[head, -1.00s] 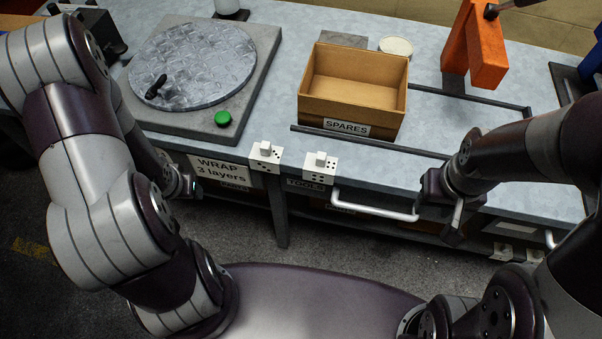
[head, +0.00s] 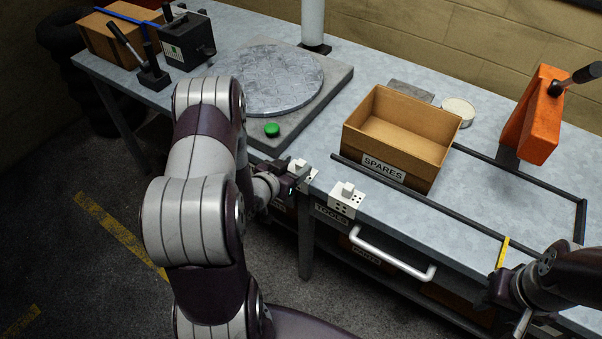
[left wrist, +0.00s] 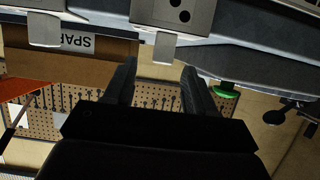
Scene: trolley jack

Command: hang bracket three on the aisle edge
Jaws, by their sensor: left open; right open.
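Two white brackets with black dots sit on the aisle edge of the grey bench (head: 470,225). One bracket (head: 303,170) is near the turntable corner, the other bracket (head: 346,200) is right of it. The dots are too small to tell which is bracket three. My left gripper (head: 284,191) is open and low beside the left bracket, partly hidden by my arm. In the left wrist view its fingers (left wrist: 158,85) are apart with nothing between them, and a dotted bracket (left wrist: 172,14) is just beyond them. My right gripper (head: 508,308) is open at the bench front, lower right.
A cardboard SPARES box (head: 385,165), a dark rail (head: 430,203) and an orange upright part (head: 535,115) stand on the bench. A turntable with a green button (head: 271,130) is at the left. A white drawer handle (head: 390,255) sticks out below the edge.

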